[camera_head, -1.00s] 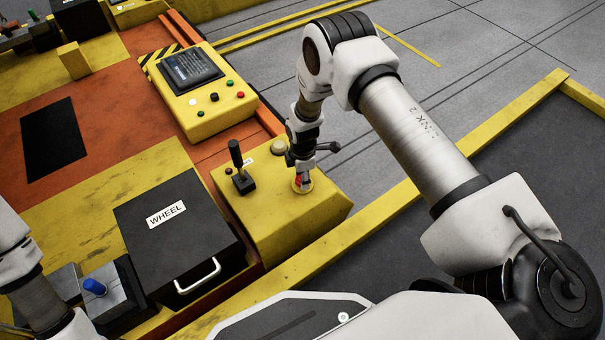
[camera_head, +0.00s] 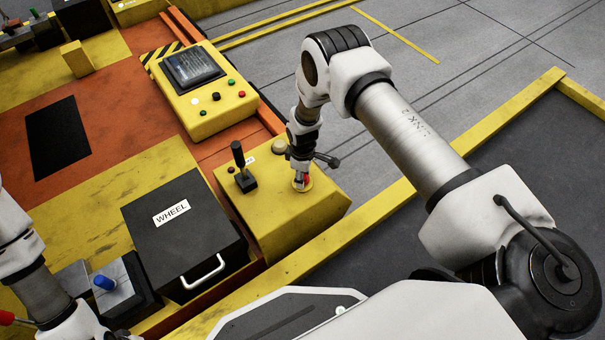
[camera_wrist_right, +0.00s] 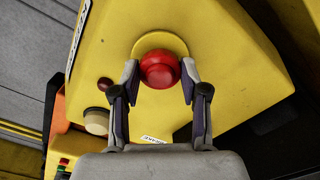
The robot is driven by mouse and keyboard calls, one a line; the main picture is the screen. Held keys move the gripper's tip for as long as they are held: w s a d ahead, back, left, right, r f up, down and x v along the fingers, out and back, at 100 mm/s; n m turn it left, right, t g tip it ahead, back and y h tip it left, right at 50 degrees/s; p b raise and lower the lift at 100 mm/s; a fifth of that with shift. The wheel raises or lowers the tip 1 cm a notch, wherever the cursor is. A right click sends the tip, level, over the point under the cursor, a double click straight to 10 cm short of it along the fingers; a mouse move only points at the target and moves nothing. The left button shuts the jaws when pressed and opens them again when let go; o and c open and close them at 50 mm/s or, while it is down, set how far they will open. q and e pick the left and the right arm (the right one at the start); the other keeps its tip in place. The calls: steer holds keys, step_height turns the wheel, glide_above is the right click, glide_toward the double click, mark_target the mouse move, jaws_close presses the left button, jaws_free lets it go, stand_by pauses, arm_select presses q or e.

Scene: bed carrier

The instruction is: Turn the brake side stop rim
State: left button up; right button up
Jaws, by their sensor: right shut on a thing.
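The red stop knob (camera_wrist_right: 160,69) sits on a round yellow base (camera_wrist_right: 148,42) on the yellow brake box (camera_head: 315,213). In the head view the knob (camera_head: 306,178) shows partly, below my right gripper (camera_head: 301,180). In the right wrist view my right gripper (camera_wrist_right: 160,76) has one finger on each side of the red knob and is shut on it. The gripper comes at the knob from above. In the head view my left arm (camera_head: 40,290) shows at the left edge; its fingertips are out of the frame.
A black lever (camera_head: 241,165) and a beige round button (camera_head: 279,146) stand on the same box. Left of it is a black WHEEL box (camera_head: 180,225) with a metal handle. A yellow panel with a screen (camera_head: 196,68) is behind. A blue knob (camera_head: 104,282) sits at lower left.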

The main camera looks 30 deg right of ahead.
stand_by(0.3)
steer(key=o, duration=1.1)
steer(key=shift+o, duration=0.2)
step_height(320, 180, up, 12)
steer(key=shift+f, duration=0.1)
